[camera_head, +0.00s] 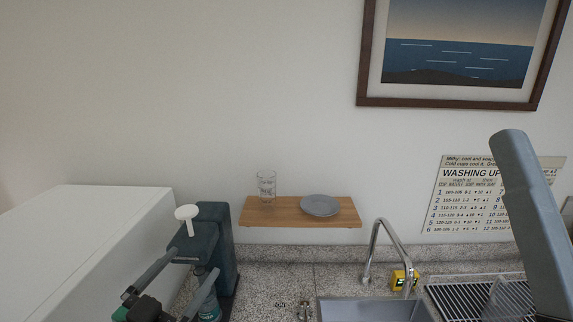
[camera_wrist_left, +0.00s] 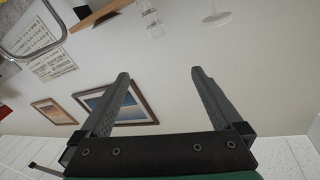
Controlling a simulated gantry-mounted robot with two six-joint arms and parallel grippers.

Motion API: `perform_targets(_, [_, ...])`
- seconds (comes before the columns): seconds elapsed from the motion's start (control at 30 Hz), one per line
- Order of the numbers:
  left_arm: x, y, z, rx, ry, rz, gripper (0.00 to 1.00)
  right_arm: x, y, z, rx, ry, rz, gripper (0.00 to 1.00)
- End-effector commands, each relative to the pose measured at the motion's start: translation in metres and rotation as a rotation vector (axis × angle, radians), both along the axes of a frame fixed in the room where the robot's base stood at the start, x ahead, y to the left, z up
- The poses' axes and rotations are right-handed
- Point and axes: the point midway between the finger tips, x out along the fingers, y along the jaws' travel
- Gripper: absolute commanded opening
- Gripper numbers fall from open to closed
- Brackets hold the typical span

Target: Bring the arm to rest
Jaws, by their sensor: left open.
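My left gripper (camera_head: 195,264) is at the lower left of the head view, in front of a dark teal appliance with a white round-topped piece. In the left wrist view its two fingers (camera_wrist_left: 160,73) stand wide apart with nothing between them. That view is turned over and shows the wall and pictures beyond the fingers. My right gripper is not in view.
A wooden shelf (camera_head: 280,215) holds a clear glass (camera_head: 266,187) and a grey plate (camera_head: 321,205). The dark teal appliance (camera_head: 221,245) stands beside a white box-like unit (camera_head: 90,235). A tap (camera_head: 371,250) rises over the sink (camera_head: 375,309), with a drying rack (camera_head: 465,301) at right.

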Motion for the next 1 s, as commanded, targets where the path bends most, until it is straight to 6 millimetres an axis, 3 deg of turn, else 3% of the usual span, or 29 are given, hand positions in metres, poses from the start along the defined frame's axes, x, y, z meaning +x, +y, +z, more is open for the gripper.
perform_targets(0.03, [-0.010, -0.014, 0.045, 0.004, -0.094, -0.003, 1.00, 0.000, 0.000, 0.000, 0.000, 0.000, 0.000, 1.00])
perform_targets(0.13, [-0.042, -0.031, 0.127, -0.019, -0.278, 0.010, 1.00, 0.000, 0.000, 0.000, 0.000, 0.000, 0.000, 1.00])
perform_targets(0.2, [-0.074, -0.036, 0.180, -0.061, -0.408, 0.026, 1.00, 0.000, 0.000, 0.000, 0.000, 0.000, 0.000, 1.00])
perform_targets(0.3, [-0.125, -0.033, 0.240, -0.146, -0.576, 0.051, 1.00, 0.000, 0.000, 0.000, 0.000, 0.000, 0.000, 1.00])
perform_targets(0.4, [-0.169, -0.016, 0.273, -0.242, -0.698, 0.086, 1.00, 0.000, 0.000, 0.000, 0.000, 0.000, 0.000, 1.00])
perform_targets(0.5, [-0.191, -0.002, 0.282, -0.348, -0.743, 0.100, 1.00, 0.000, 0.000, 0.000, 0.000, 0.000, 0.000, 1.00])
perform_targets(1.0, [-0.188, -0.001, 0.281, -0.405, -0.725, 0.076, 1.00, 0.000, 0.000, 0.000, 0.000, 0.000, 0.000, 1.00])
